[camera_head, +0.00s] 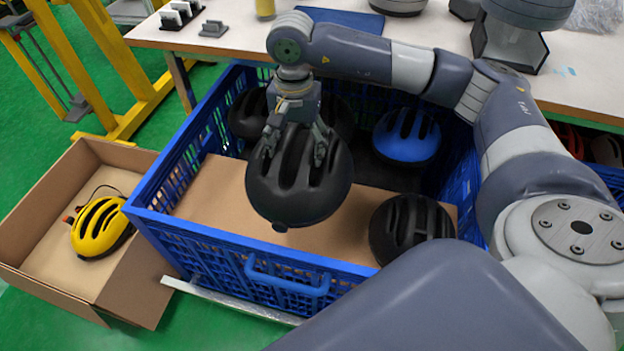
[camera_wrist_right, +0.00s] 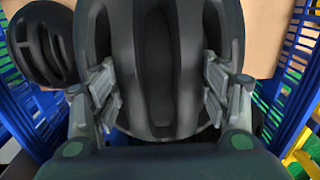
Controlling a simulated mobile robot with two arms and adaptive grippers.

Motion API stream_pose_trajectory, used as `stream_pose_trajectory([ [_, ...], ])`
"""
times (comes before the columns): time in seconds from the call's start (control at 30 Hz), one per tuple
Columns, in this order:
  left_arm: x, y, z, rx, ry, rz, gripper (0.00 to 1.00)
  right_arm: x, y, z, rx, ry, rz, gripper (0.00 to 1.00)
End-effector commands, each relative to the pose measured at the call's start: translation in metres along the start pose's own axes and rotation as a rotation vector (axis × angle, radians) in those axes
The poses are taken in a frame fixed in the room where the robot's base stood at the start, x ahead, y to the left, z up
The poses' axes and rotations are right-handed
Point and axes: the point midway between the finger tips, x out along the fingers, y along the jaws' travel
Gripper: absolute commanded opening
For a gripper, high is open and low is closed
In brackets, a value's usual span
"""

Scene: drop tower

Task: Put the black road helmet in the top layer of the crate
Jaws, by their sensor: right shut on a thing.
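My right gripper (camera_head: 293,140) is shut on a black road helmet (camera_head: 300,188), with its fingers on both sides of the shell. The helmet is over the blue crate (camera_head: 215,236), above a brown cardboard sheet (camera_head: 212,190) inside it. In the right wrist view, the helmet (camera_wrist_right: 172,60) fills the middle between the fingers (camera_wrist_right: 160,92). Whether its underside touches anything is hidden. Another black helmet (camera_head: 410,228) lies in the crate's front right corner, on the sheet. A blue helmet (camera_head: 407,134) and dark helmets (camera_head: 246,115) are at the back of the crate. My left gripper is not in view.
A cardboard box (camera_head: 45,215) with a yellow helmet (camera_head: 100,226) stands left of the crate. A white table (camera_head: 240,40) with various items runs behind it. The cardboard sheet is bare at the crate's front left.

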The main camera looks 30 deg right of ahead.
Motion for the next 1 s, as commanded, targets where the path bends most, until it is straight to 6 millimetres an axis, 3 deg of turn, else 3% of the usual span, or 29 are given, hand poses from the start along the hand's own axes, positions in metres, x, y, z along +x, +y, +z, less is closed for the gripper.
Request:
stream_pose_trajectory([
  [0.17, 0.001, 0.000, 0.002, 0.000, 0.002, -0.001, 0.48, 0.019, 0.000, -0.001, 0.011, -0.003, 0.001, 0.19],
  [0.4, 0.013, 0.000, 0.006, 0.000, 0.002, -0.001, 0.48, 0.084, 0.001, 0.000, 0.011, -0.003, 0.004, 0.19],
  [0.6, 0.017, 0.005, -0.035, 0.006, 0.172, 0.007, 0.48, 0.126, 0.000, -0.001, 0.010, -0.002, 0.001, 0.19],
  [0.87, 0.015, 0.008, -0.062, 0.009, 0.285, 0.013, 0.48, 0.147, 0.000, -0.001, 0.010, 0.000, -0.001, 0.19],
  [1.0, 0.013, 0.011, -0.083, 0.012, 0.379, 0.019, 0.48, 0.166, 0.000, 0.000, 0.010, -0.002, 0.001, 0.19],
])
